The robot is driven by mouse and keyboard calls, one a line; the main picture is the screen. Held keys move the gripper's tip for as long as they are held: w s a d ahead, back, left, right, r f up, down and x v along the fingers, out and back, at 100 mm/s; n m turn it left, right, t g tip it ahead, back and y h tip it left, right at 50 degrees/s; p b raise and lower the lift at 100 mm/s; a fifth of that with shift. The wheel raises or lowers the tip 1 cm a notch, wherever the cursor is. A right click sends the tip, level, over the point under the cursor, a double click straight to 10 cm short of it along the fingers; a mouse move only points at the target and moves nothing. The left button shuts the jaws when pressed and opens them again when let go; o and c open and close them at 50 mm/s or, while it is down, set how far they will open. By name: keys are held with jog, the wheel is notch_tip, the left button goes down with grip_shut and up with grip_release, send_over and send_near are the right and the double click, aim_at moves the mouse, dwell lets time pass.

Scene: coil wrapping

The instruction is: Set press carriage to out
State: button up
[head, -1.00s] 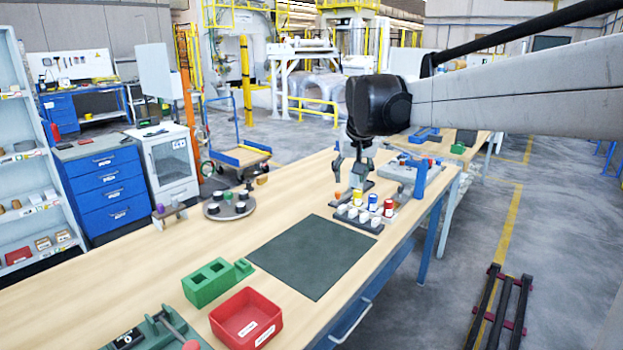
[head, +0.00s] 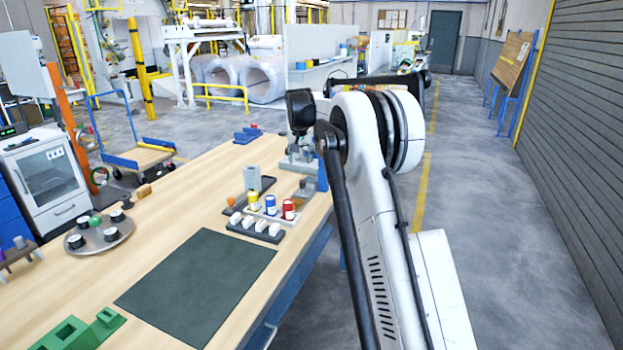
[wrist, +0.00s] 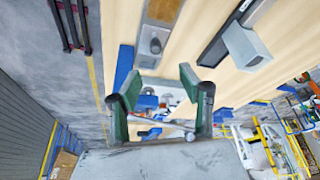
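A press-like fixture with a blue upright (head: 322,176) and grey metal parts stands at the right edge of the bench in the head view, partly hidden by my arm. In the wrist view, a grey slide-like piece with a round knob (wrist: 154,42) lies just beyond my fingertips, beside a blue bar (wrist: 124,66). It may be the press carriage; I cannot tell its position along its travel. My gripper (wrist: 158,80) is open and empty, with its two green-padded fingers apart. No contact with the knob shows. In the head view, my wrist and arm largely hide the gripper.
Floor right of the bench is clear.

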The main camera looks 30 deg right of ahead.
aim_at(303, 181)
jog(key=x, duration=0.5)
jog(key=d+x, duration=0.1)
jog(key=x, duration=0.9)
jog(key=shift+w+d, duration=0.3)
grip_shut()
